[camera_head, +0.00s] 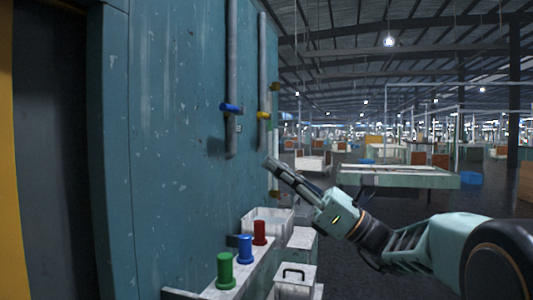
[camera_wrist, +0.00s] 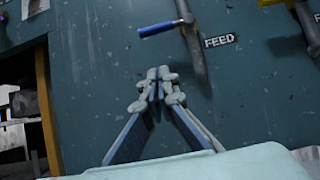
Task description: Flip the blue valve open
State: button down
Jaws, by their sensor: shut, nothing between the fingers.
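The blue valve (camera_head: 231,108) is a short blue handle on a grey vertical pipe (camera_head: 231,60) fixed to the teal wall. It sticks out sideways across the pipe. In the wrist view the blue handle (camera_wrist: 160,29) lies above and slightly right of the fingertips, beside a "FEED" label (camera_wrist: 221,41). My gripper (camera_head: 268,163) is in front of the wall, lower and to the right of the valve, apart from it. Its fingertips meet in the wrist view (camera_wrist: 158,73) with nothing between them.
A second pipe (camera_head: 262,60) with a yellow valve (camera_head: 263,115) runs to the right of the blue one. Below are a green (camera_head: 225,271), a blue (camera_head: 245,249) and a red (camera_head: 260,233) flanged piece on a ledge, and a white bin (camera_head: 268,221). The wall around the blue valve is clear.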

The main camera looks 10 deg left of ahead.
aim_at(230, 109)
jog(key=a+r+p, duration=0.2)
jog(key=a+r, duration=0.5)
jog(key=r, duration=0.1)
jog(key=shift+w+a+r, duration=0.25)
jog(key=shift+a, duration=0.05)
jog(key=shift+r+p, duration=0.1)
jog(key=shift+p, duration=0.25)
jog(key=shift+s+r+m+t, duration=0.1)
jog(key=shift+r+m+t, duration=0.05)
jog(key=shift+m+t, duration=0.45)
